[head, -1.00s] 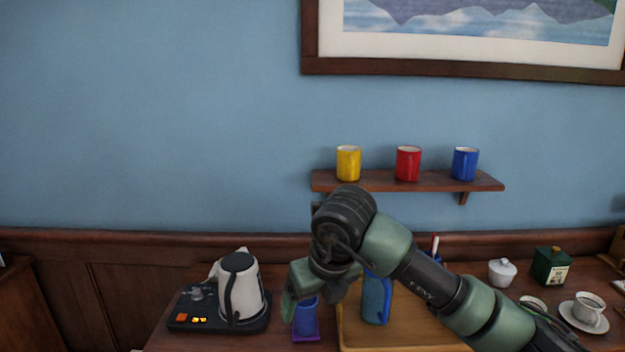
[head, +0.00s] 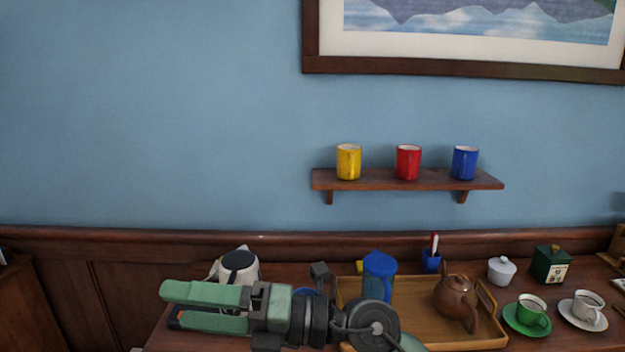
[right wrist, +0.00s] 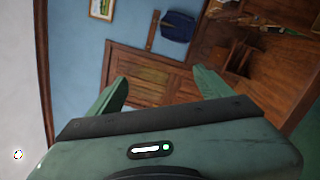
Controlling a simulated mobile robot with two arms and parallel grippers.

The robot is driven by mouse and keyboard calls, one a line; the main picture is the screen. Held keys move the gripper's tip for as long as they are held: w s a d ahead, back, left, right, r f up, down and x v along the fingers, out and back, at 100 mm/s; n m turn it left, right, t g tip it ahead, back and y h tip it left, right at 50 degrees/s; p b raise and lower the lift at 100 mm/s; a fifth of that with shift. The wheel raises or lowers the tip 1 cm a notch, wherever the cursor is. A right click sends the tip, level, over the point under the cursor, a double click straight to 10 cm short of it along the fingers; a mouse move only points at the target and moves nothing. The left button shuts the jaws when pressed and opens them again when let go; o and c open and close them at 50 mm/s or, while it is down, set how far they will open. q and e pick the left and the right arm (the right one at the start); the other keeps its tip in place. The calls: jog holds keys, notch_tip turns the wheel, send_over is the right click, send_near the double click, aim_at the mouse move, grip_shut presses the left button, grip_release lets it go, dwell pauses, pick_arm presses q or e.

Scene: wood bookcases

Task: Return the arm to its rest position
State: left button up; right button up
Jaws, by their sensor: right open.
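My right gripper (head: 172,306) reaches across the lower middle of the head view, pointing left. Its two green fingers are apart with nothing between them. It passes in front of the kettle (head: 240,267) and hides most of it. In the right wrist view the open fingers (right wrist: 158,85) also show, with wood panelling and blue wall beyond them. My left gripper is not in view.
A wooden tray (head: 490,337) holds a blue-lidded pitcher (head: 379,275) and a brown teapot (head: 455,298). Green (head: 527,318) and white (head: 584,310) cups on saucers stand right. Yellow (head: 348,162), red (head: 408,162) and blue (head: 465,162) mugs stand on a wall shelf (head: 400,180).

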jog(key=w+d+r+m+t+h, duration=0.15)
jog(key=w+d+m+t, duration=0.25)
jog(key=d+m+t, duration=0.5)
jog(key=w+d+r+m+t+h, duration=0.1)
jog(key=w+d+r+m+t, duration=0.15)
jog(key=d+m+t, duration=0.6)
jog(key=w+d+f+m+t+h, duration=0.4)
jog(key=d+f+m+h, duration=0.35)
jog(key=m+h, duration=0.55)
jog(key=s+d+f+m+g+h, duration=0.2)
jog(key=d+f+m+g, duration=0.15)
jog(key=f, duration=0.45)
jog(key=s+d+f+m+g+h, duration=0.25)
jog(key=d+f, duration=0.25)
jog(key=f, duration=0.4)
jog(key=s+d+f+m+g+y, duration=0.1)
jog(key=s+f+g, duration=0.5)
jog(key=s+f, duration=0.4)
jog(key=s+d+f+m+g, duration=0.2)
jog(key=s+f+g, duration=0.5)
jog(key=s, duration=0.6)
jog(key=s+f+b, duration=0.3)
jog(key=f+b, duration=0.1)
jog(key=f, duration=3)
jog(key=s+d+f+g+b, duration=0.1)
jog(key=s+d+f+b, duration=0.1)
jog(key=s+f, duration=1.3)
jog(key=shift+s+d+f+n, duration=0.25)
jog(key=shift+s+n, duration=0.2)
jog(key=shift+s, duration=0.05)
